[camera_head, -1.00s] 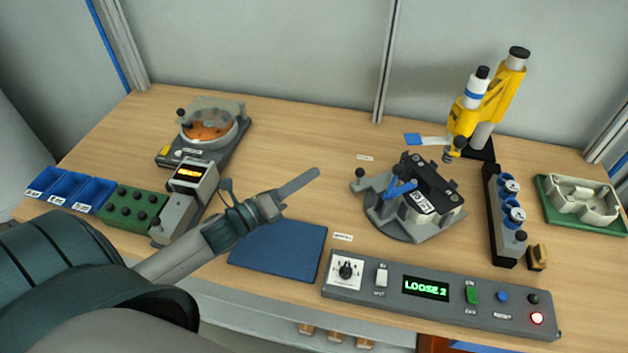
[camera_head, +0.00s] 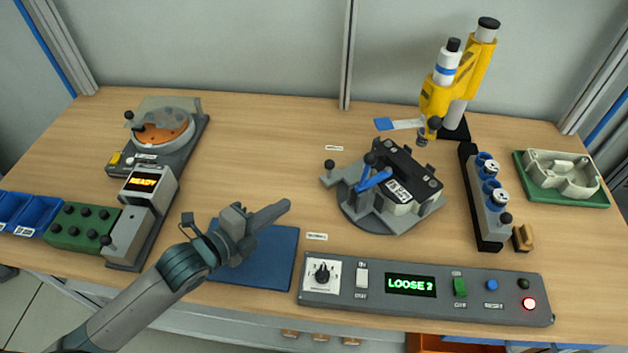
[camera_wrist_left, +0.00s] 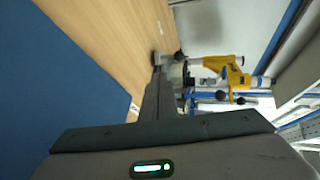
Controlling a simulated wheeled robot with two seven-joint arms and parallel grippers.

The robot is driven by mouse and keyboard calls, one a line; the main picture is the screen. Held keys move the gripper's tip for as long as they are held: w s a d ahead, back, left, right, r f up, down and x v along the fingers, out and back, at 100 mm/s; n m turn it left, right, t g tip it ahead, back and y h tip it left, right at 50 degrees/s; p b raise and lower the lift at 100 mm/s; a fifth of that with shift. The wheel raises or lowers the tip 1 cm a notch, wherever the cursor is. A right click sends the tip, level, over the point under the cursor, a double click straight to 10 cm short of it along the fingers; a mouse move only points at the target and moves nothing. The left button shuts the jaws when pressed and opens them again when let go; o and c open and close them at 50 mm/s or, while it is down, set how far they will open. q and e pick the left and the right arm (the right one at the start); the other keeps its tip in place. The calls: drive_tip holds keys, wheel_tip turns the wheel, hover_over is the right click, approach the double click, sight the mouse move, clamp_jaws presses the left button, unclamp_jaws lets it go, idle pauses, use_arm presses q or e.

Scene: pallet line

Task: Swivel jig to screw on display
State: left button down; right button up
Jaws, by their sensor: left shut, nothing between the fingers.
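The swivel jig (camera_head: 364,215) is a grey round plate with a black-topped block (camera_head: 408,172) clamped on it, a blue toggle handle (camera_head: 374,180) and dark knobs. A knob on an arm (camera_head: 330,164) sticks out at its left. The display (camera_head: 410,284) on the grey control panel reads "LOOSE 2" in green. My left gripper (camera_head: 284,206) is shut and empty, over the blue mat, left of the jig and apart from it. In the left wrist view its closed fingers (camera_wrist_left: 158,92) point toward the yellow screwdriver. My right gripper is not in view.
The yellow screwdriver stand (camera_head: 478,68) rises behind the jig. A black rack (camera_head: 485,232) and green tray (camera_head: 590,201) stand right. The screw feeder (camera_head: 120,170) stands left. Wood between feeder and jig is clear.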

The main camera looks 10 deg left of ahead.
sight(327, 176)
use_arm(q)
drive_tip(key=shift+w, duration=0.15)
drive_tip(key=p+x, duration=0.1)
drive_tip(key=x, duration=0.3)
drive_tip(key=p+x, duration=0.2)
drive_tip(key=x, duration=0.3)
drive_tip(key=p+x, duration=0.1)
drive_tip(key=x, duration=0.3)
drive_tip(key=shift+w+d+r+p, duration=0.25)
drive_tip(key=shift+w+r+p, duration=0.05)
drive_tip(key=shift+w+p, duration=0.1)
drive_tip(key=shift+w+a, duration=0.1)
